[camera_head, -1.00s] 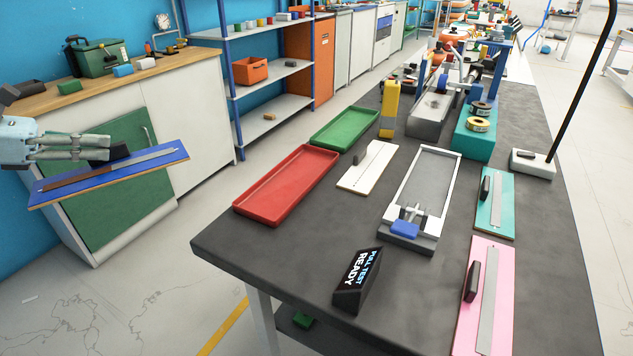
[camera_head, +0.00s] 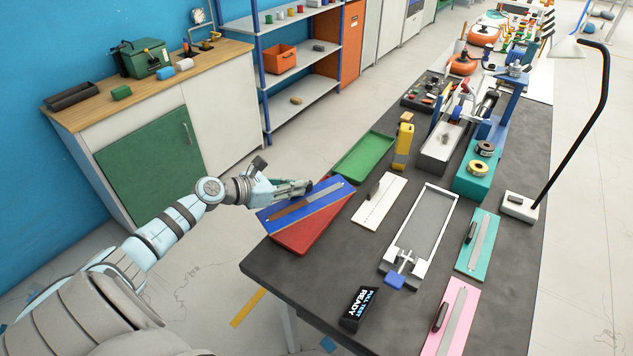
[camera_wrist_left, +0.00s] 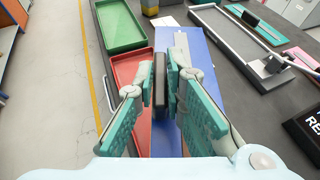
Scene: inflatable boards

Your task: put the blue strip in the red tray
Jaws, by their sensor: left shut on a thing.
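The blue strip (camera_head: 328,201) is a flat blue board with a brown and grey band along it and a dark block as a handle. My left gripper (camera_head: 305,188) is shut on that dark block (camera_wrist_left: 160,84), which shows between the fingers in the left wrist view. The strip is held over the red tray (camera_head: 318,232) and covers much of it. The tray's near end shows below the strip. I cannot tell whether the strip touches the tray. My right gripper is not in view.
A green tray (camera_head: 364,154) lies just beyond the red one. A white board (camera_head: 379,200), a metal-framed fixture (camera_head: 419,237) and a black display (camera_head: 359,307) stand to the right on the dark table (camera_head: 310,287). Floor is clear to the left.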

